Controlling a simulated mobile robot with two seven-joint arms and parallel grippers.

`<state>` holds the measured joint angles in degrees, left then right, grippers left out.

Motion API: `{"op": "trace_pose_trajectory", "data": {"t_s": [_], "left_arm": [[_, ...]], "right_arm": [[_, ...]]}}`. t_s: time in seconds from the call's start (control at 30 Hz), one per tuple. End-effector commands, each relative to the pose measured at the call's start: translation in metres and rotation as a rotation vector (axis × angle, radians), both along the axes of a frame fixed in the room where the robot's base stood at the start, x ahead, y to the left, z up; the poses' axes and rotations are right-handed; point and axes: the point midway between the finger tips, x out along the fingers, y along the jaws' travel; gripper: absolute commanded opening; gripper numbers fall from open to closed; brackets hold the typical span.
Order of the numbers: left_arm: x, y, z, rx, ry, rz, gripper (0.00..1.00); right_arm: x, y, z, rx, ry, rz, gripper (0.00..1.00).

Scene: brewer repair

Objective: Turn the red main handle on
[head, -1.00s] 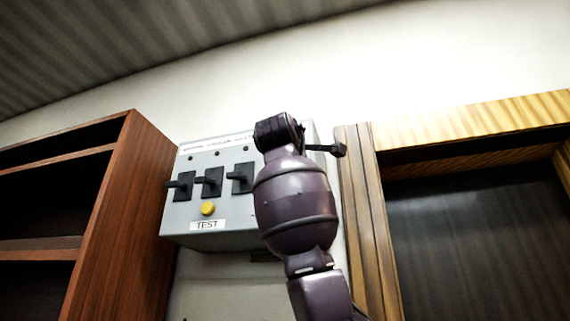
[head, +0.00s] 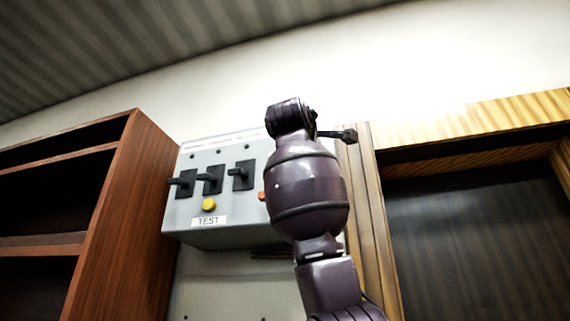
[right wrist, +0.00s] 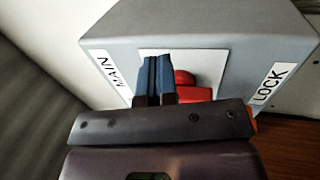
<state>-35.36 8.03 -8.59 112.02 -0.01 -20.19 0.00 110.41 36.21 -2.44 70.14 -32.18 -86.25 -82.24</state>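In the right wrist view the red main handle (right wrist: 194,94) sits on a white plate (right wrist: 211,64) on the grey box, between the labels MAIN (right wrist: 103,68) and LOCK (right wrist: 271,83). My right gripper (right wrist: 158,58) has its two blue fingers together, with nothing seen between them. They are just left of the red handle in that view; I cannot tell whether they touch it. In the head view my right arm covers the right part of the grey box (head: 222,238) and hides the handle and gripper. My left gripper is in neither view.
The box front carries three black switches (head: 240,175), a yellow button (head: 209,204) and a TEST label (head: 208,221). A small orange-red part (head: 262,196) shows beside my arm. A brown shelf (head: 130,215) stands left, a wooden frame (head: 365,215) right.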

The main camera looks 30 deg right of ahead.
Motion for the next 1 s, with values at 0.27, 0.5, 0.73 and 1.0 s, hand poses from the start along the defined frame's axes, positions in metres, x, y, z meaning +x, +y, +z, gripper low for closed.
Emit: {"op": "trace_pose_trajectory", "data": {"t_s": [0.27, 0.5, 0.73, 1.0], "left_arm": [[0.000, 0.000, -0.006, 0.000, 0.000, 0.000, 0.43], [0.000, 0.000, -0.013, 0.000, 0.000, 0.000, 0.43], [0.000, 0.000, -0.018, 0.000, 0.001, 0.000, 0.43], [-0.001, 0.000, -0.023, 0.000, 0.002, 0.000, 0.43]], "right_arm": [[-0.009, 0.007, 0.000, -0.001, 0.000, 0.001, 0.00], [-0.021, 0.022, -0.001, -0.002, 0.000, 0.002, 0.00], [-0.033, 0.036, -0.001, -0.002, -0.001, 0.002, 0.00], [-0.047, 0.053, 0.000, -0.001, -0.002, 0.001, 0.00]]}}
